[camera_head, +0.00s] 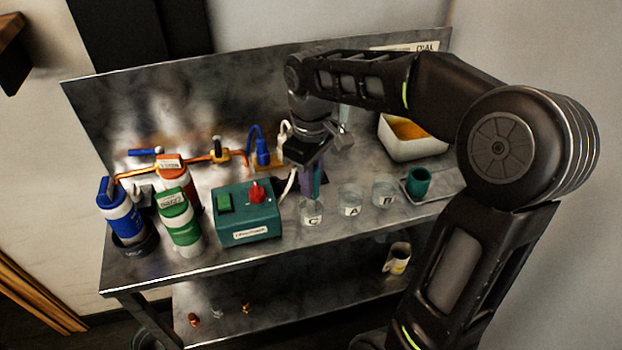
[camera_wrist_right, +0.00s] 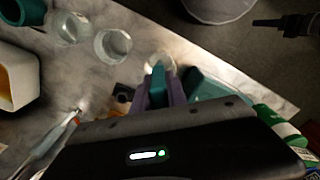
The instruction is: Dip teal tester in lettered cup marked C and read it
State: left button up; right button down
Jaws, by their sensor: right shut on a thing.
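My right gripper (camera_head: 312,178) is shut on the teal tester (camera_head: 316,180) and holds it upright at the cup marked C (camera_head: 312,213). In the right wrist view the tester (camera_wrist_right: 157,84) shows between the purple fingers, with the clear rim of cup C (camera_wrist_right: 160,62) just past its end. I cannot tell whether the tip is inside the cup or above its rim. The tester's readout is hidden. The clear cups marked A (camera_head: 350,198) and B (camera_head: 384,194) stand to the right of C. My left gripper is not in view.
A teal box (camera_head: 247,213) with a red knob stands just left of cup C. Blue, green and red-capped bottles (camera_head: 180,222) stand further left. A teal mug (camera_head: 418,183) on a tray and a white bin (camera_head: 412,138) are at right. The bench front edge is clear.

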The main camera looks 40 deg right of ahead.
jog(key=shift+r, duration=0.1)
dwell(0.7)
jog(key=shift+r+p, duration=3.6)
jog(key=shift+r, duration=0.6)
jog(key=shift+f, duration=0.1)
jog(key=shift+f+b, duration=0.1)
jog(key=shift+b, duration=0.4)
jog(key=t+b, duration=0.6)
jog(key=b, duration=0.7)
jog(key=shift+f+b, duration=0.15)
jog(key=shift+b, duration=0.2)
jog(key=shift+r, duration=0.35)
jog(key=shift+r, duration=0.1)
